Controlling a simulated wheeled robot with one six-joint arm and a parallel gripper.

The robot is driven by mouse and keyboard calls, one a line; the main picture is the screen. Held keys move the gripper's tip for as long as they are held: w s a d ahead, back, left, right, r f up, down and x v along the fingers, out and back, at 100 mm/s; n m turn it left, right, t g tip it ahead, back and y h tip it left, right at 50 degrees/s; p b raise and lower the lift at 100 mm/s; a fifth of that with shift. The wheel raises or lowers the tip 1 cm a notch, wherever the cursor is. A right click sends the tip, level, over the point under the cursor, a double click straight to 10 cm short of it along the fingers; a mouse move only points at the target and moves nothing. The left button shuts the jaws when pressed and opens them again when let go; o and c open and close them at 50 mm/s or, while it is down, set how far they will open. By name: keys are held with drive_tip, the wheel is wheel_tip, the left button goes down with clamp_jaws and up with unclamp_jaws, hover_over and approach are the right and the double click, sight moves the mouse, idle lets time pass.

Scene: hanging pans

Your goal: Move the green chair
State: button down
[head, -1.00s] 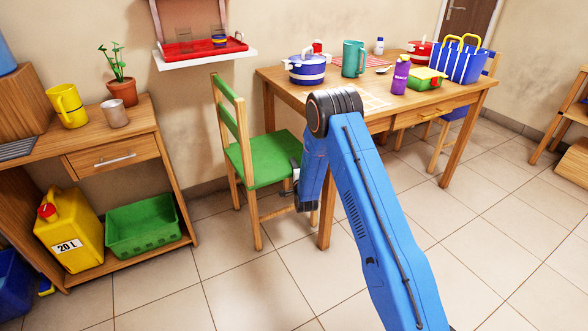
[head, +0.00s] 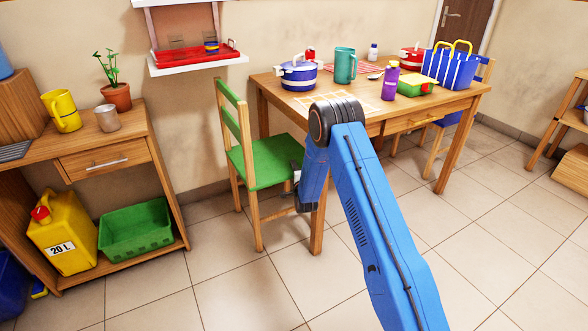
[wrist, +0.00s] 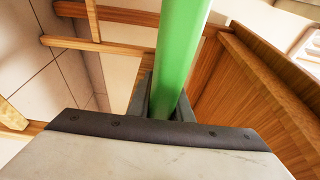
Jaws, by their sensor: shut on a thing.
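The green chair (head: 266,162) has a wooden frame, a green seat and green back slats. It stands upright at the left end of the wooden table (head: 290,94), its seat's right part close to the table leg. My gripper (head: 296,172) is at the right front edge of the seat, partly hidden by my blue arm. In the wrist view the green seat edge (wrist: 180,50) runs between the dark jaws of my gripper (wrist: 165,105), which are shut on it.
The table bears a blue pot (head: 299,76), a teal mug (head: 345,65), a purple bottle (head: 391,80) and a striped bag (head: 450,65). A desk (head: 105,158) with a yellow jerrycan (head: 62,232) and green bin (head: 136,230) stands left. Tiled floor between desk and chair is clear.

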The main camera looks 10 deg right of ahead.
drive_tip(key=c, duration=1.5)
unclamp_jaws()
drive_tip(key=shift+d, duration=0.15)
drive_tip(key=shift+s, duration=0.25)
drive_tip(key=s, duration=1.7)
drive_tip(key=shift+d, duration=0.2)
